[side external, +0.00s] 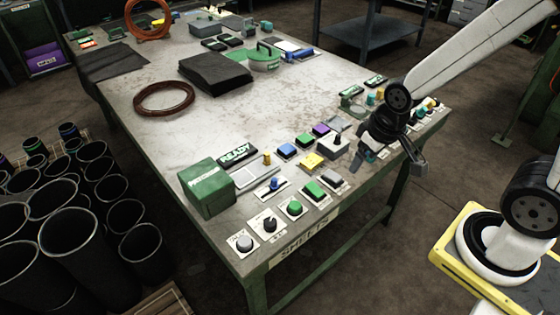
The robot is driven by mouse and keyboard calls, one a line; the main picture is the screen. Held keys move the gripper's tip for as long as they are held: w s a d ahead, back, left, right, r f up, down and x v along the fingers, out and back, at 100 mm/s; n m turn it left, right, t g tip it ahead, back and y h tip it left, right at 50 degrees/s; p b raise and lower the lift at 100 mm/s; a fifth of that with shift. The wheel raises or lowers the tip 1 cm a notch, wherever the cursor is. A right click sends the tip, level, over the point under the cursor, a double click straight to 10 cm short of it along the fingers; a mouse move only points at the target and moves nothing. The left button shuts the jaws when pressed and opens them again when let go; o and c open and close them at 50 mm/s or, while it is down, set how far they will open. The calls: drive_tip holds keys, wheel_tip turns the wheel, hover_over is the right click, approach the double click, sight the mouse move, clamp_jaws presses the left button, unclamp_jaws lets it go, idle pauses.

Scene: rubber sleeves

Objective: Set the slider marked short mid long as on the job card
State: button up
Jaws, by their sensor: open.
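My gripper (396,156) is open, pointing down over the right part of the table's front edge, and I see nothing between its fingers. It hides part of the controls there. A blue-knobbed control (274,184) on a white plate, which looks like a slider, is at the front left of the panel, well left of my gripper. The markings are too small to read, so I cannot tell which is the short mid long slider. I cannot make out the job card.
The worn table (190,112) has a clear middle. A green box (206,187) stands at the front left. Coloured buttons (294,208), a rotary knob (269,223) and a yellow block (312,161) crowd the front edge. Black sheets (215,71) and a brown coil (164,98) lie farther back.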

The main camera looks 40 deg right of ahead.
idle(0.4)
drive_tip(key=c, duration=0.3)
drive_tip(key=m+g, duration=0.3)
drive_tip(key=m, duration=0.1)
hover_over(274, 179)
drive_tip(key=f, duration=1)
drive_tip(key=shift+s+d+f, duration=0.2)
drive_tip(key=shift+s, duration=0.05)
drive_tip(key=shift+w+a+f+m, duration=0.15)
drive_tip(key=shift+w+f+m, duration=0.1)
drive_tip(key=shift+f+m, duration=0.1)
drive_tip(key=shift+f, duration=3.9)
